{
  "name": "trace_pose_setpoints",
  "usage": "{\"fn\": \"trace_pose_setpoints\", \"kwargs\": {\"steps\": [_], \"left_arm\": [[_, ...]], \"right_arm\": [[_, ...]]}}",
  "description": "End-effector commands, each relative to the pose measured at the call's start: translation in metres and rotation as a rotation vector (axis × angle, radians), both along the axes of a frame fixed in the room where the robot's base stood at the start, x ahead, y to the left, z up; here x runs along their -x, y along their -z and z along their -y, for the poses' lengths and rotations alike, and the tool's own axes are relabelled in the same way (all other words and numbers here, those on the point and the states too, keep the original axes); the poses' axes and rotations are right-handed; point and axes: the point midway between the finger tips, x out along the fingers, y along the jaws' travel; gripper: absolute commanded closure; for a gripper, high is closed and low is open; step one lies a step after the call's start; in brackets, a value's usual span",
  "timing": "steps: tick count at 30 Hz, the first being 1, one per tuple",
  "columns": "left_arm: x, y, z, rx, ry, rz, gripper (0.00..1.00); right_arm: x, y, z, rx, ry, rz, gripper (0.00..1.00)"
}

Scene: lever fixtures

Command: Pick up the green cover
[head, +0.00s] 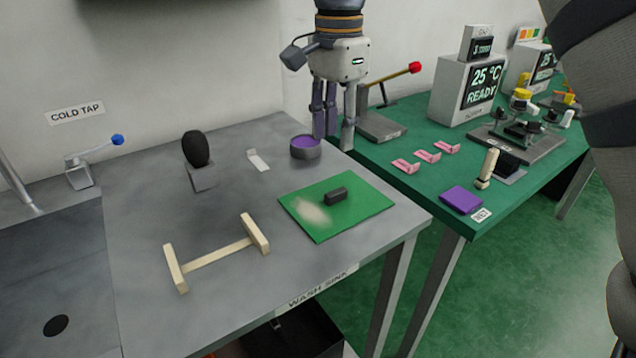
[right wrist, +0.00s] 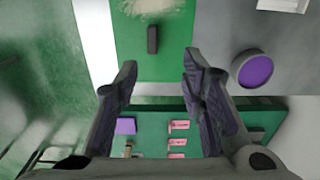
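The green cover (head: 361,207) is a flat square board lying on the grey table, with a short dark handle (head: 336,195) near its middle and a pale dusty patch. The cover also shows in the right wrist view (right wrist: 177,62), with its handle (right wrist: 152,40) just beyond the fingertips. My right gripper (head: 333,138) points downward, behind the cover and above the table's far corner in the head view. In the right wrist view its fingers (right wrist: 160,62) are spread with nothing between them. My left gripper is not in view.
A round pot with a purple top (head: 305,147) stands close to my right gripper. A wooden H-shaped rack (head: 218,256) and a black oval on a grey block (head: 197,158) are to the left. The green table (head: 425,190) holds pink clips and a purple block.

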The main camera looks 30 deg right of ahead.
Motion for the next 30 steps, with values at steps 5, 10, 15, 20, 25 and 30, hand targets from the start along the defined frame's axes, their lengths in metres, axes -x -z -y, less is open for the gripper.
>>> {"fn": "trace_pose_setpoints", "kwargs": {"steps": [5, 10, 15, 20, 25, 30], "left_arm": [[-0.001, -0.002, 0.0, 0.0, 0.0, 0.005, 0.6], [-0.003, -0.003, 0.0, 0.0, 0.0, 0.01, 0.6], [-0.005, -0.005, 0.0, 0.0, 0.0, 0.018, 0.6], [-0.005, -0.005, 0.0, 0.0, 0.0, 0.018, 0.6], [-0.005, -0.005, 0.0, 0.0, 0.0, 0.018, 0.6], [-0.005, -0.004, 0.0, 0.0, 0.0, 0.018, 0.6]], "right_arm": [[0.002, 0.04, 0.0, -0.001, 0.0, -0.004, 0.63], [0.002, 0.062, 0.0, -0.001, -0.002, -0.003, 0.63], [0.003, 0.095, -0.001, -0.001, -0.001, -0.002, 0.63], [0.003, 0.107, -0.001, -0.001, -0.001, 0.0, 0.63], [0.003, 0.107, -0.001, 0.0, -0.001, 0.0, 0.68], [0.003, 0.106, -0.001, 0.0, -0.001, 0.0, 1.0]]}}
